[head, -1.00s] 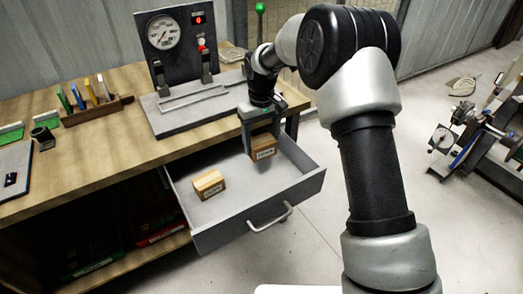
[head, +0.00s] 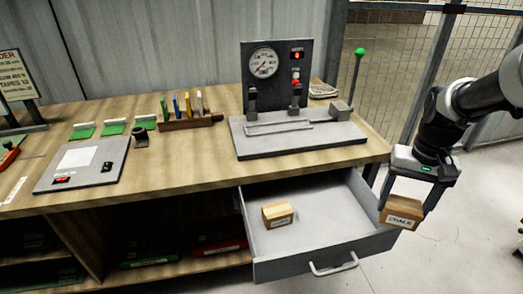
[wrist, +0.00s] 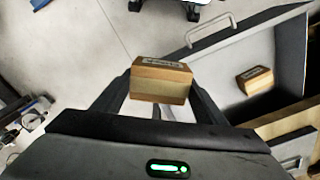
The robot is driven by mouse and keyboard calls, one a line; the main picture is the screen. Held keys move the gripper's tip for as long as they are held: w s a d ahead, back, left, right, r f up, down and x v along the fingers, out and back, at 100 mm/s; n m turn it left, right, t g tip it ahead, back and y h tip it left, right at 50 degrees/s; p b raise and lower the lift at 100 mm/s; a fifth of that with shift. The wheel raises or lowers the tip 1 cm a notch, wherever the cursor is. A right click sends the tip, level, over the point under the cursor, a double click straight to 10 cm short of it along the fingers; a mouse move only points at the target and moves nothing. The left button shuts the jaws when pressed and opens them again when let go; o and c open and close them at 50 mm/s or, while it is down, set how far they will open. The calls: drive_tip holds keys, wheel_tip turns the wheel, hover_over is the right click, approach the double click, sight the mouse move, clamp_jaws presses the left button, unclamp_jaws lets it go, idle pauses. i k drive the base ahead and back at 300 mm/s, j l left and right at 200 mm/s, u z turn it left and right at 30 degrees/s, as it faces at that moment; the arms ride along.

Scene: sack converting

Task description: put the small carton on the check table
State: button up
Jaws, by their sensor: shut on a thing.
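My gripper (head: 402,212) is shut on a small carton (head: 402,213) labelled CHALK, held in the air just right of the open drawer. The held carton also shows between the fingers in the wrist view (wrist: 160,82). A second small carton (head: 277,214) lies inside the drawer (head: 325,205); its label is too small to read here. The check table with its wooden top (head: 210,172) stands above the drawer, left of my gripper.
A gauge stand (head: 275,90) on a grey base sits at the table's right. A rack of coloured sticks (head: 190,118), a grey board (head: 83,165) and green-bottomed blocks stand further left. The front strip of the tabletop is clear. A mesh fence is behind.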

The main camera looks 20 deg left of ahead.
sight(187, 162)
drive_tip(key=k+j, duration=0.1)
drive_tip(key=j, duration=2.5)
drive_tip(key=k, duration=0.05)
